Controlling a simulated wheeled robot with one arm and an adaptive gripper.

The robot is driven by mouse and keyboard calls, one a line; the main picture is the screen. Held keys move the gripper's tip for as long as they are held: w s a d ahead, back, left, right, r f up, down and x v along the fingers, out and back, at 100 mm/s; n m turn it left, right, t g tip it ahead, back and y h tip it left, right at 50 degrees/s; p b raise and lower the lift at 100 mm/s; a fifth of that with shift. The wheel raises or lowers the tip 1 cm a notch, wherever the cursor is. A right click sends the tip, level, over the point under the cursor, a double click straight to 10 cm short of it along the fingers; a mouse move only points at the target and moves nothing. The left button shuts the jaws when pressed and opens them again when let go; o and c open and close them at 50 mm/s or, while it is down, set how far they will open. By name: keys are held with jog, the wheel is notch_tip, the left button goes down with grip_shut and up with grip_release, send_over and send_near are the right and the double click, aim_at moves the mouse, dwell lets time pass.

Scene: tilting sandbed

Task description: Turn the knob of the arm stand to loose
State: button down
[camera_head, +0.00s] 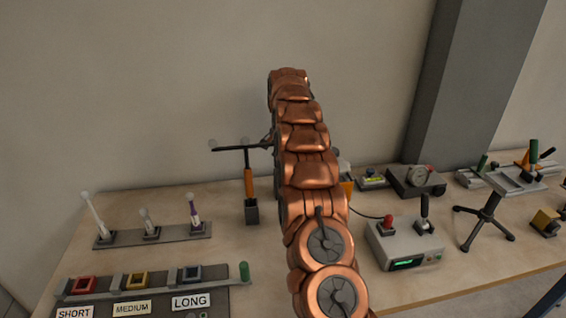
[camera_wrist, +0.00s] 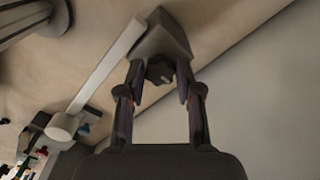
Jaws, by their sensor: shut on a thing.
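In the wrist view my gripper (camera_wrist: 159,76) has its two dark fingers on either side of a small dark faceted knob (camera_wrist: 160,69), and it is shut on it. The knob sits on a dark block (camera_wrist: 164,36), which I take to be part of the arm stand. A pale straight arm (camera_wrist: 106,74) runs from this block to a round whitish end (camera_wrist: 62,126). In the head view my copper arm hides the gripper and the knob. I cannot read any loose or tight marking.
A post with an orange section (camera_head: 248,184) stands left of my arm. Several white-tipped levers are on a strip (camera_head: 165,237) farther left. A grey control box (camera_head: 405,246) and a black tripod stand (camera_head: 485,220) are on the right. A wall rises behind the table (camera_head: 215,275).

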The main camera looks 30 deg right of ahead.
jog(key=c, duration=0.8)
grip_release()
jog(key=m+p, duration=0.1)
jog(key=m, duration=0.4)
jog(key=shift+m, duration=0.3)
jog(key=m+p, duration=0.2)
jog(key=m, duration=0.3)
jog(key=shift+r+m, duration=0.15)
jog(key=shift+m, duration=0.15)
jog(key=m+p, duration=0.1)
jog(key=m, duration=0.2)
jog(key=shift+s+p, duration=0.1)
jog(key=shift+p, duration=0.3)
jog(key=m+p, duration=0.2)
jog(key=shift+d+r+m, duration=0.1)
jog(key=shift+d+m, duration=0.05)
jog(key=shift+m, duration=0.15)
jog(key=m+p, duration=0.2)
jog(key=p, duration=0.1)
